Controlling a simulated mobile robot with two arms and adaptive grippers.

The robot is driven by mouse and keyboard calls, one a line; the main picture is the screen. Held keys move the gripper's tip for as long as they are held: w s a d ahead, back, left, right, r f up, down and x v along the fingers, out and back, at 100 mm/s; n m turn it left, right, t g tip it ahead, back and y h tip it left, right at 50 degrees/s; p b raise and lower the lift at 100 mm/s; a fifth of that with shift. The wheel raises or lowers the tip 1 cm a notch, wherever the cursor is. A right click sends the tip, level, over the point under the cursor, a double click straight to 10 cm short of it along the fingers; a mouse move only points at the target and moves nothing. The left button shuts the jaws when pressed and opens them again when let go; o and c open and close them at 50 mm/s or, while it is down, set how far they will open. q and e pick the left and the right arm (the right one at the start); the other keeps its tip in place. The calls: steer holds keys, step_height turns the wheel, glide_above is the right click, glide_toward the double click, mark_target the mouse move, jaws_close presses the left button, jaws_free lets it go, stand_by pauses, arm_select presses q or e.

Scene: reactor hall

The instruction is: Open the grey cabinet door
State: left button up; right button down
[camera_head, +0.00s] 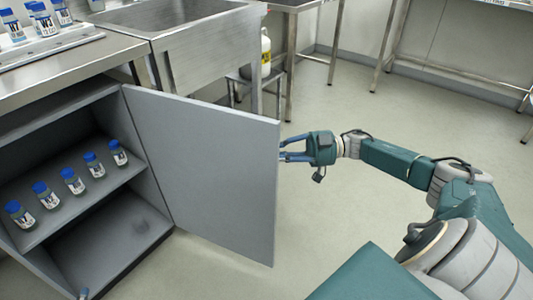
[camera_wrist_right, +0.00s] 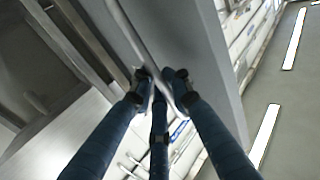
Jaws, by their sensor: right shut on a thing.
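The grey cabinet door (camera_head: 205,165) stands swung wide open, hinged at its left edge beside the cabinet (camera_head: 35,255). It also shows in the right wrist view (camera_wrist_right: 196,40). My right gripper (camera_head: 283,150) is at the door's free edge, its fingertips partly hidden behind the panel. In the right wrist view, its dark blue fingers (camera_wrist_right: 160,82) are shut around a thin bar handle (camera_wrist_right: 126,27) on the door. My left gripper cannot be made out in the head view.
Several blue-capped vials (camera_head: 72,181) stand on the cabinet's inner shelf (camera_head: 85,206). A small blue-tipped item (camera_head: 84,293) shows at the bottom edge. A steel sink (camera_head: 195,45) stands behind the door. A white bottle (camera_head: 265,55) rests on a stool.

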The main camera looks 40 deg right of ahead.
steer(key=c, duration=1.8)
jaws_free()
steer(key=shift+s+d+f, duration=0.1)
steer(key=shift+f, duration=0.1)
steer(key=shift+r, duration=0.1)
steer(key=v, duration=1.2)
steer(key=shift+s, duration=0.1)
